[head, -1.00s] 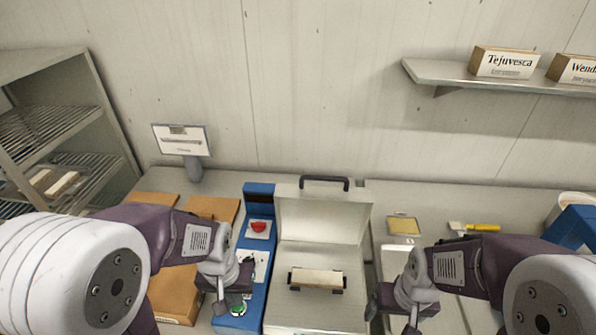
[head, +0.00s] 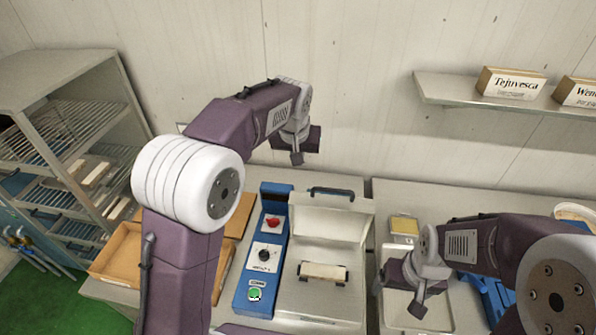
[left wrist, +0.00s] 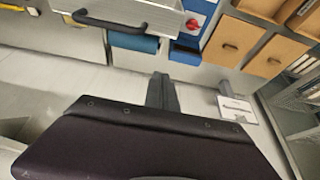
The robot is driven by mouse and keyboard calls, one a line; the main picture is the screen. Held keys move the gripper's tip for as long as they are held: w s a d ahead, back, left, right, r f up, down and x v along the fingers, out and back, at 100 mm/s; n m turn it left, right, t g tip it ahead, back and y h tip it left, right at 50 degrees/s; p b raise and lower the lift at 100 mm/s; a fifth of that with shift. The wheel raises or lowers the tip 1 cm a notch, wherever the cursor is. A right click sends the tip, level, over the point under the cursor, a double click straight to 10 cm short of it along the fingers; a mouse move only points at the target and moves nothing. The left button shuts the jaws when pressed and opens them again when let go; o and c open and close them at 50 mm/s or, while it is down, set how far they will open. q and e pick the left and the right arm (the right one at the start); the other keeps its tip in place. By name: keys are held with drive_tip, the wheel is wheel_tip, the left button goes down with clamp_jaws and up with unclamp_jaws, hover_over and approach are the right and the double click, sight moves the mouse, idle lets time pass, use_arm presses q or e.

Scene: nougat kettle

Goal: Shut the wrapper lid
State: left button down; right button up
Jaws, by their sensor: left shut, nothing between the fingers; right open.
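The wrapper's metal lid (head: 322,216) stands open and tilted back, with a dark handle (head: 332,192) on its top edge. In the left wrist view the handle (left wrist: 110,34) shows at the upper left. A pale bar (head: 323,272) lies on the wrapper's bed between dark ends. My left gripper (head: 303,148) is shut and empty, raised in front of the wall, above and behind the lid in the head view. Its closed fingers (left wrist: 162,92) show in the left wrist view, apart from the handle. My right gripper (head: 402,292) is open and empty, right of the wrapper.
A blue control panel (head: 262,255) with a red button, a knob and a green button adjoins the wrapper's left. A wire-shelf rack (head: 65,150) stands at the left. A wall shelf (head: 500,103) holds boxes at the upper right.

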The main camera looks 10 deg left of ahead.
use_arm(q)
drive_tip(key=p+x, duration=0.3)
drive_tip(key=x, duration=0.6)
drive_tip(key=s+p, duration=0.1)
drive_tip(key=s, duration=0.1)
drive_tip(key=s+f, duration=0.1)
drive_tip(key=s, duration=0.1)
drive_tip(key=shift+a+f+p, duration=0.1)
drive_tip(key=shift+p, duration=0.25)
drive_tip(key=shift+w, duration=0.1)
drive_tip(key=shift+w+f, duration=0.1)
drive_tip(key=shift+w, duration=0.1)
